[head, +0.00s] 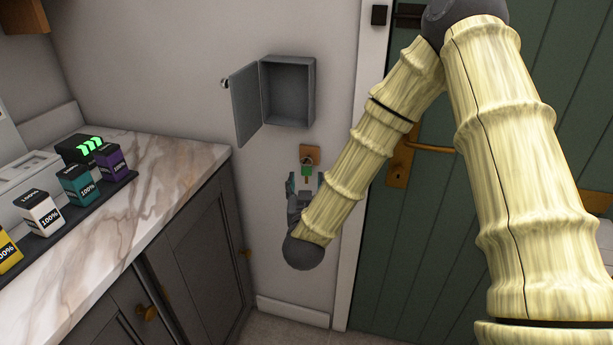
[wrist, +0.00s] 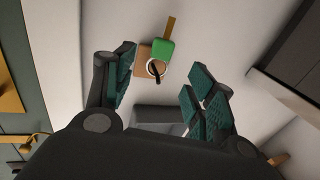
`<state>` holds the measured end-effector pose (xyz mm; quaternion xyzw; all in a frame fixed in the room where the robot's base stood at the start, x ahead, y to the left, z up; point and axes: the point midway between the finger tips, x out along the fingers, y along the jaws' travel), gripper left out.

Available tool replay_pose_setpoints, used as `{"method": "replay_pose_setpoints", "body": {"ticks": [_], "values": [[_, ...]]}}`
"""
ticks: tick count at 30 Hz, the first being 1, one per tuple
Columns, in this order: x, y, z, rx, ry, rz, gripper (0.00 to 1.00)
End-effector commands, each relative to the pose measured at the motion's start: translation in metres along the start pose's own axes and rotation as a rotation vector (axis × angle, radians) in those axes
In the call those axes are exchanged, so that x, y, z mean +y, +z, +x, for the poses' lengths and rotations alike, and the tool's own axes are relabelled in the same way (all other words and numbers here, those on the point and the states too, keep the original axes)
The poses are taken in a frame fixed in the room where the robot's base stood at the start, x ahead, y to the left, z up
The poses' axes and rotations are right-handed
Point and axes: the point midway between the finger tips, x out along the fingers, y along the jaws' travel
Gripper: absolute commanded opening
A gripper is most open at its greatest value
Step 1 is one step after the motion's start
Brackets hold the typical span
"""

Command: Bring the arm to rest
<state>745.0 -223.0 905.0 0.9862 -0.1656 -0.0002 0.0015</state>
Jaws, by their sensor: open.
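My gripper (head: 305,184) is in front of the wall, below the small grey cabinet, at the end of my bent arm. In the wrist view its dark green finger pads (wrist: 165,72) stand wide apart with nothing held between them. A key with a green head (head: 306,171) hangs by a ring from a small wooden plate (head: 310,149) on the wall. In the wrist view the green key head (wrist: 163,49) shows just beyond the fingertips, apart from both pads. Part of the gripper is hidden behind my arm in the head view.
The grey wall cabinet (head: 291,92) has its door (head: 246,105) swung open to the left. A marble counter (head: 165,172) on the left carries a charger with several battery blocks (head: 77,184). A green door (head: 395,245) with a brass handle (head: 432,148) stands behind my arm.

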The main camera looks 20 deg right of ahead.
Motion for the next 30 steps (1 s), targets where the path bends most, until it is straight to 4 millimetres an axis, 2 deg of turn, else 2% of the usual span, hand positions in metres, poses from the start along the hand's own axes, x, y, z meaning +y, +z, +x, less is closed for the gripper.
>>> {"method": "replay_pose_setpoints", "body": {"ticks": [3, 9, 17, 20, 23, 26, 30], "values": [[-0.001, 0.001, -0.022, -0.002, -0.002, -0.001, 0.55], [0.0, 0.001, -0.048, -0.001, -0.001, 0.0, 0.55], [0.0, 0.001, -0.06, -0.002, 0.0, 0.0, 0.55], [-0.001, 0.011, -0.062, -0.029, -0.015, -0.004, 0.55], [-0.002, 0.04, -0.07, -0.111, -0.057, -0.014, 0.55], [-0.002, 0.087, -0.087, -0.247, -0.117, -0.028, 0.55], [0.005, 0.158, -0.125, -0.472, -0.195, -0.05, 0.55]]}}
